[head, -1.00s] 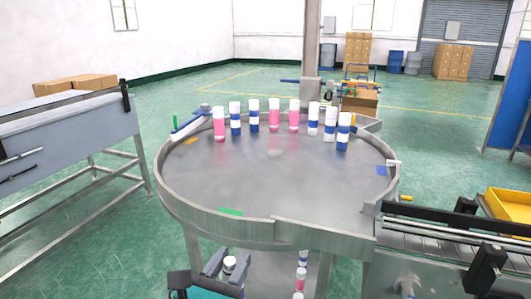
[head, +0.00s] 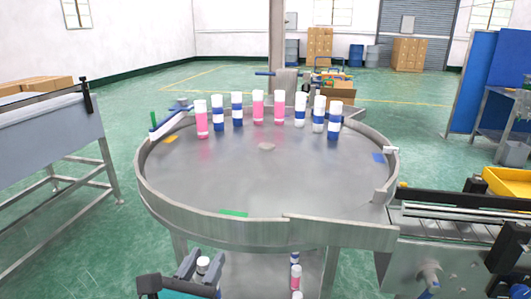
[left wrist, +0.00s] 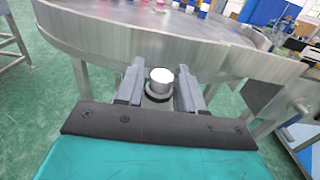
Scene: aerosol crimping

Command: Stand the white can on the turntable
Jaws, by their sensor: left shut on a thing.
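My left gripper (head: 203,266) is at the bottom of the head view, in front of the turntable's near rim. It is shut on a white can (head: 203,265), whose round top shows between the fingers. In the left wrist view the can's pale top (left wrist: 161,75) sits between the two fingers (left wrist: 161,88), apart from the turntable wall (left wrist: 130,45). The can's lower part is hidden. The round metal turntable (head: 260,185) has a raised rim and a bare, wide middle. My right gripper is not seen.
Several pink, blue and white cans (head: 258,106) stand along the turntable's far side. A green mark (head: 233,213) lies by the near rim. A conveyor (head: 460,222) adjoins at right, and a grey table (head: 45,140) stands at left. More cans (head: 295,275) show below the turntable.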

